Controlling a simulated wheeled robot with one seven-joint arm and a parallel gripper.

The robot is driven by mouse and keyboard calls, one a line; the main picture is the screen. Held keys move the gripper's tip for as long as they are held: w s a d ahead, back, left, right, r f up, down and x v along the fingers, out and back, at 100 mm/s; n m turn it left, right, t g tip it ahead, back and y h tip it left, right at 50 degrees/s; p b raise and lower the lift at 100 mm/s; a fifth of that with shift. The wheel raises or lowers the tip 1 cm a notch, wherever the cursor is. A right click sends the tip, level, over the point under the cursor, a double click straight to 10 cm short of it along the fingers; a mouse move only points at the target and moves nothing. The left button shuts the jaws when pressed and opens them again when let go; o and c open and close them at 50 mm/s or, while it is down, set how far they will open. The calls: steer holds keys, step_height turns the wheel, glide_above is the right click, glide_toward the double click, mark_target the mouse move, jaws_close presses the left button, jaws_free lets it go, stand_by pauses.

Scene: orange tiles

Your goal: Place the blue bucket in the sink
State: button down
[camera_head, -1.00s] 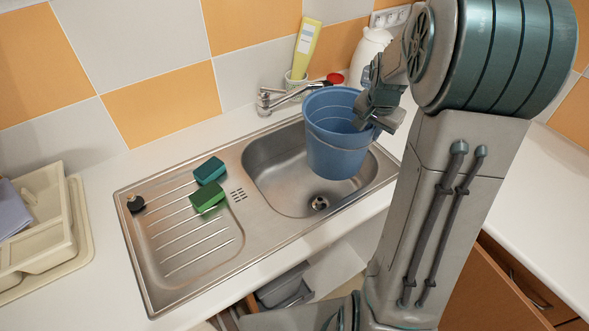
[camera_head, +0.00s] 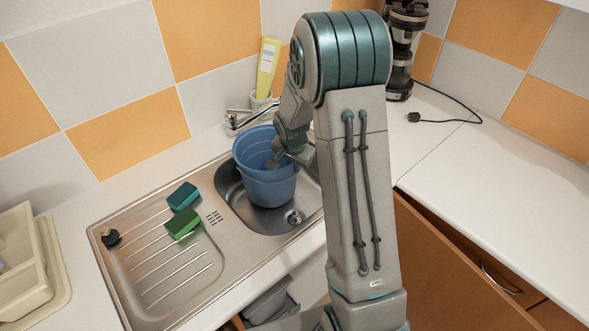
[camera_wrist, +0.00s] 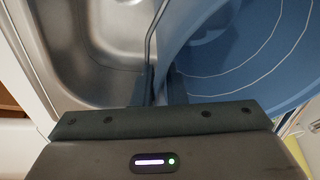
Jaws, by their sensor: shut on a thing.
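The blue bucket (camera_head: 268,181) is upright at the sink basin (camera_head: 238,212), over its middle and back in the head view. I cannot tell whether its base touches the basin floor. My gripper (camera_head: 283,152) is at the bucket's right rim, partly hidden by my arm. In the wrist view my gripper (camera_wrist: 163,88) is shut on the wall of the bucket (camera_wrist: 225,60), with the basin (camera_wrist: 100,45) to the left of it.
Two sponges (camera_head: 183,209) and a black stopper (camera_head: 110,237) lie on the drainboard at left. A faucet (camera_head: 250,117) and a yellow bottle (camera_head: 266,68) stand behind the bucket. A coffee maker (camera_head: 403,45) stands at back right. The right counter is mostly clear.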

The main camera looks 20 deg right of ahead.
mark_target(295, 175)
steer(key=shift+f+p, duration=0.35)
steer(key=shift+f, duration=1.2)
steer(key=shift+f, duration=0.1)
steer(key=c, duration=1.5)
jaws_free()
